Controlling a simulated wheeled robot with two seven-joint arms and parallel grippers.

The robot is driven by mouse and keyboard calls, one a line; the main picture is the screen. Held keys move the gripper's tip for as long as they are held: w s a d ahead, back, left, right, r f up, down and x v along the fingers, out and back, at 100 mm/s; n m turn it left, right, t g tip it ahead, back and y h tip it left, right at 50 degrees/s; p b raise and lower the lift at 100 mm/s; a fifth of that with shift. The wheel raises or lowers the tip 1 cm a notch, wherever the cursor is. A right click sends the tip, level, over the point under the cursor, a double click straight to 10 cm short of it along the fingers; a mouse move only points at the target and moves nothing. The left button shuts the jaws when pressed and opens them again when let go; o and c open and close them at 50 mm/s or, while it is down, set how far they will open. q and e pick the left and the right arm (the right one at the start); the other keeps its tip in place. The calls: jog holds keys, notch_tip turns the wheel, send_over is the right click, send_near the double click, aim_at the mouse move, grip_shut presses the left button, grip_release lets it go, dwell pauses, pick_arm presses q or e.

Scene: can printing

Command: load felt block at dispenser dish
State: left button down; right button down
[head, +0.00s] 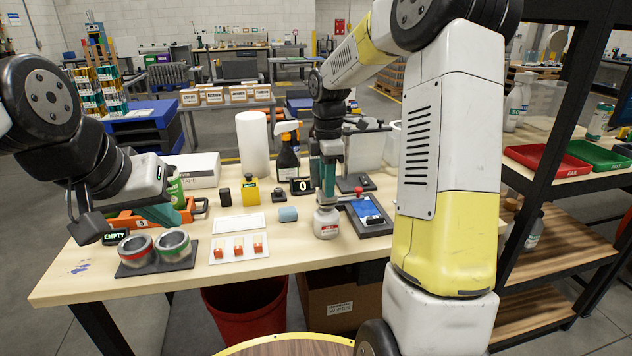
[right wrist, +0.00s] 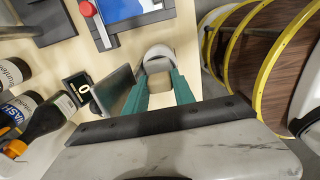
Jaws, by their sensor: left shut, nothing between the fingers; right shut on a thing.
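The block is hard to make out in the head view. My left gripper (head: 165,216) is shut and empty at the left, above the table near the orange tool holder.
A white tray (head: 215,257) holds three small red and cream blocks. A blue pad (head: 368,213) with a red knob is right of the dispenser. A spray bottle (head: 287,158) and a black display (head: 301,186) stand behind.

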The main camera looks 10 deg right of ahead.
jog(key=shift+r, duration=2.95)
